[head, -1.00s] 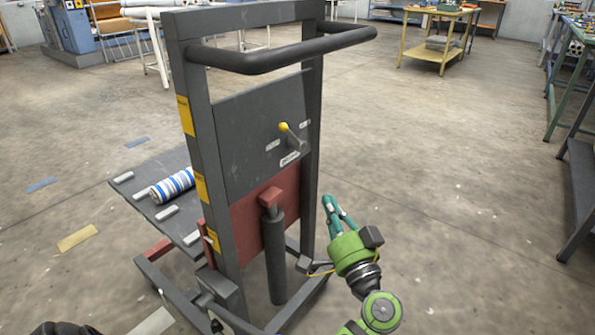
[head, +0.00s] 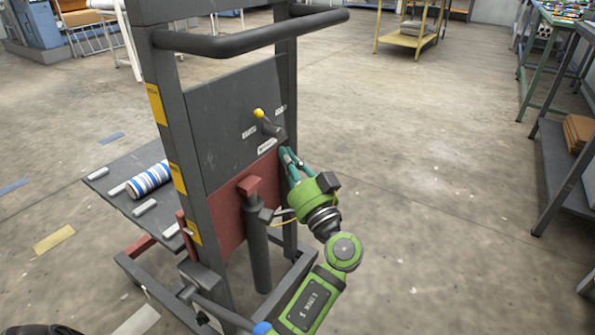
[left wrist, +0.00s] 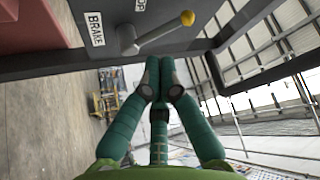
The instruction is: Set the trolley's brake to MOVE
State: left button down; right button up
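The trolley (head: 178,115) is a dark upright frame with a grey panel. The brake lever (head: 268,127) has a yellow knob (head: 258,113) and points up and slightly left from its pivot. Small labels sit left and right of it, too small to read; the one below reads BRAKE (left wrist: 95,28) in the left wrist view. There the lever (left wrist: 158,31) also shows, ahead of the fingertips. My left gripper (head: 287,158) has its green fingertips together, empty, just below and right of the lever, apart from it. My right gripper is not in view.
The trolley's push bar (head: 255,35) crosses above the panel. A striped roll (head: 149,179) lies on its platform (head: 110,181) at left. The right post stands close to my left gripper. Floor to the right is open, with a rack (head: 560,165) at the far right.

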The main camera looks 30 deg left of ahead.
aim_at(268, 124)
pick_arm(q)
jog(key=x, duration=0.7)
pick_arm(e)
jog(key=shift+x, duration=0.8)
pick_arm(q)
jog(key=shift+p, duration=0.35)
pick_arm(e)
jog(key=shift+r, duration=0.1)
